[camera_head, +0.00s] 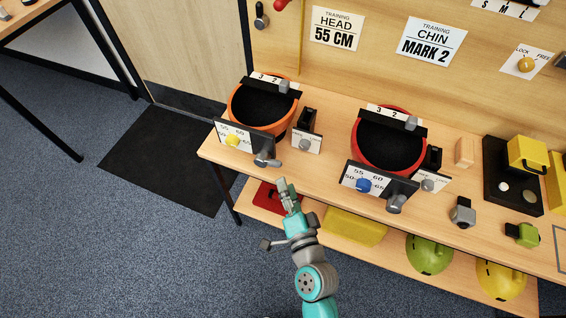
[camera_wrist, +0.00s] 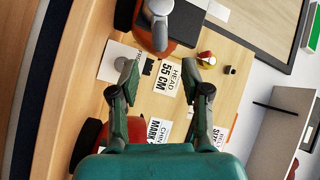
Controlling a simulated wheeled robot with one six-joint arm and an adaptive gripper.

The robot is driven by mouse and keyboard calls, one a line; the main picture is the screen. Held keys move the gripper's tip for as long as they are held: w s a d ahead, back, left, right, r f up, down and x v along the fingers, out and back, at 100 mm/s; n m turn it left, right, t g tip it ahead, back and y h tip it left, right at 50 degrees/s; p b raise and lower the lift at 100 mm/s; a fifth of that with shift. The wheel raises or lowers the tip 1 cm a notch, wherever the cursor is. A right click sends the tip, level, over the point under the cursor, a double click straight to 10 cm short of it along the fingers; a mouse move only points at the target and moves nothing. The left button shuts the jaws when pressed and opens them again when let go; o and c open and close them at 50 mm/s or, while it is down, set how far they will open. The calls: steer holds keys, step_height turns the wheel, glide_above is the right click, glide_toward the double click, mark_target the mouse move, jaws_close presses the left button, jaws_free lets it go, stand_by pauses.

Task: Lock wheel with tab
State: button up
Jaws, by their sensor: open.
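An orange helmet (camera_head: 262,104) lies upturned on the bench. In front of it is a panel with numbers 50 to 65 and a yellow knob (camera_head: 232,140). A grey wheel with a tab-like lever (camera_head: 266,160) sticks out at that panel's lower right. In the wrist view the grey lever (camera_wrist: 158,25) shows large at the top, in front of the orange helmet (camera_wrist: 183,22). My gripper (camera_head: 285,187) is open and empty, below and right of the lever and apart from it. Its spread fingers (camera_wrist: 160,82) have nothing between them. Which part is the tab cannot be told for certain.
A red helmet (camera_head: 390,140) with a similar panel stands to the right. A small stand with a grey knob (camera_head: 306,141) is beside the orange helmet. A yellow block (camera_head: 355,227) and a green helmet (camera_head: 429,254) lie on the lower shelf.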

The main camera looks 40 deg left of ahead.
mark_target(278, 165)
steer(key=x, duration=0.8)
jaws_close()
